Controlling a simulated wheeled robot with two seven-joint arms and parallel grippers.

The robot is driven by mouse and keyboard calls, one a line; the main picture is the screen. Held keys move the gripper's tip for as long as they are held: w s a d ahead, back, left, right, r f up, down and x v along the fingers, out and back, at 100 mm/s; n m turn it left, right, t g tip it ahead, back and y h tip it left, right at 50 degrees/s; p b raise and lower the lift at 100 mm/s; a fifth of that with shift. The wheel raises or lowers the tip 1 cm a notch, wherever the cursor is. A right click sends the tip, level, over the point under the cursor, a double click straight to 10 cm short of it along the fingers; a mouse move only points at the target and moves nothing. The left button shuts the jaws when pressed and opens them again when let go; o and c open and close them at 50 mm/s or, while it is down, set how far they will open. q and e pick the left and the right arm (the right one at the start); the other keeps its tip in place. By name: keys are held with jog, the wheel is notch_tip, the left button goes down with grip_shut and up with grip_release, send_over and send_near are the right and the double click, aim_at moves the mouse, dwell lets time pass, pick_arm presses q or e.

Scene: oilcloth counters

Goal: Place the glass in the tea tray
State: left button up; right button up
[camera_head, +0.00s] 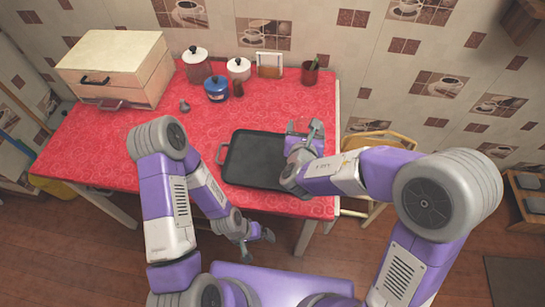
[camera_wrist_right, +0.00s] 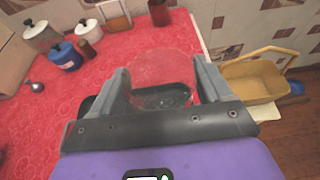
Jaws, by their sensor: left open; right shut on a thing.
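The black tea tray (camera_head: 250,158) lies on the red cloth near the table's front edge, with a handle showing at its left end. My right gripper (camera_head: 306,130) is over the tray's right end. It is shut on a clear glass (camera_wrist_right: 162,68), which stands between the fingers in the right wrist view. Part of the dark tray (camera_wrist_right: 90,103) shows behind the fingers there. The glass is see-through, and I cannot tell whether its base touches the tray. My left gripper (camera_head: 258,240) is open and empty, low in front of the table.
Several jars, including a blue pot (camera_head: 217,90), stand along the back of the red table (camera_head: 140,150). A wooden box (camera_head: 115,65) is at the back left, and a red cup (camera_head: 310,73) at the back right. The tray's middle is clear.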

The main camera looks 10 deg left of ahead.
jog(key=f, duration=0.2)
jog(key=f+b, duration=0.1)
jog(key=f, duration=0.1)
jog(key=f+b, duration=0.1)
jog(key=f, duration=0.1)
jog(key=shift+w+a+f, duration=0.1)
jog(key=shift+a, duration=0.3)
notch_tip(320, 180, down, 4)
jog(key=shift+r+b, duration=0.1)
jog(key=shift+b, duration=0.7)
jog(key=shift+r, duration=0.1)
jog(key=o, duration=1.5)
